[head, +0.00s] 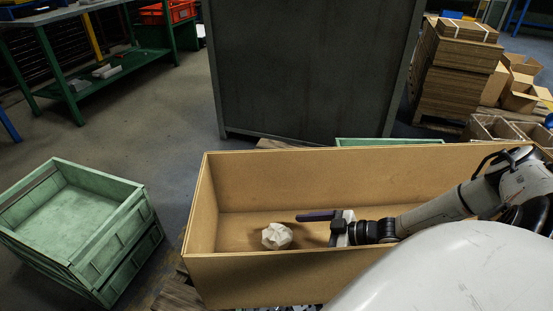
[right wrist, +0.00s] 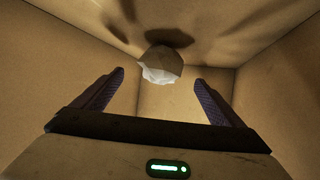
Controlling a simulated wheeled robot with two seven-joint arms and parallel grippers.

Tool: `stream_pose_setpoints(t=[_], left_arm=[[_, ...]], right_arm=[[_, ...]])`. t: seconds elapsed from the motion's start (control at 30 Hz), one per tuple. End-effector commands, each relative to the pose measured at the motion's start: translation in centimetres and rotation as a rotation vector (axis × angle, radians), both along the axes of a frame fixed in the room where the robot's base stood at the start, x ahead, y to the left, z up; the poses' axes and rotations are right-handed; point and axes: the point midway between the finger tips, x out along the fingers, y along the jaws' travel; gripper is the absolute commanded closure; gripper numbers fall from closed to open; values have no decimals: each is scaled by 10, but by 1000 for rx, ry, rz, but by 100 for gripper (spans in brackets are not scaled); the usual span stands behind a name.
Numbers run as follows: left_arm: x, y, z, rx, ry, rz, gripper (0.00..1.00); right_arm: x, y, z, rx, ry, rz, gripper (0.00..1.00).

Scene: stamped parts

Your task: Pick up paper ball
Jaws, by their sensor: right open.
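A crumpled white paper ball (head: 277,236) lies on the floor of a brown wooden box (head: 310,181), towards its left end. My right gripper (head: 305,217) reaches into the box from the right, with its fingers pointing left, just to the right of the ball. In the right wrist view the two dark fingers (right wrist: 160,85) stand wide apart and empty. The paper ball (right wrist: 160,66) shows beyond the fingertips, roughly centred between them, and not touched by them as far as I can see. My left gripper is not in view.
The box walls surround the right gripper closely. Stacked green crates (head: 92,200) stand on the floor to the left. A dark cabinet (head: 310,70) stands behind the box. Stacked cardboard (head: 455,70) is at the back right. Grey floor is clear between crates and cabinet.

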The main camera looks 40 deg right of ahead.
Motion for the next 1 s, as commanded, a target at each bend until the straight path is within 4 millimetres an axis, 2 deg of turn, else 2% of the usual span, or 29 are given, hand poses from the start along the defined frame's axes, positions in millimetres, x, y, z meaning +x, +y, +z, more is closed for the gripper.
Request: stream_pose_setpoints(t=[0.1, 0.27, 0.6, 0.87, 0.9, 1.0], left_arm=[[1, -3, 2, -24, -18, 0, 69], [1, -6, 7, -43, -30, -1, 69], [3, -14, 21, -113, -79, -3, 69], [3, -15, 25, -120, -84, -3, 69], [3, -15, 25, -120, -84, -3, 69], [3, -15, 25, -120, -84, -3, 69]], right_arm=[[14, 8, -9, 1, -3, 0, 8], [23, 12, -13, 1, 0, 0, 8], [59, 30, -33, 1, 0, 0, 8], [62, 32, -34, 0, 2, 0, 8], [62, 32, -34, 0, 1, 0, 10], [62, 32, -34, 0, 1, 0, 27]])
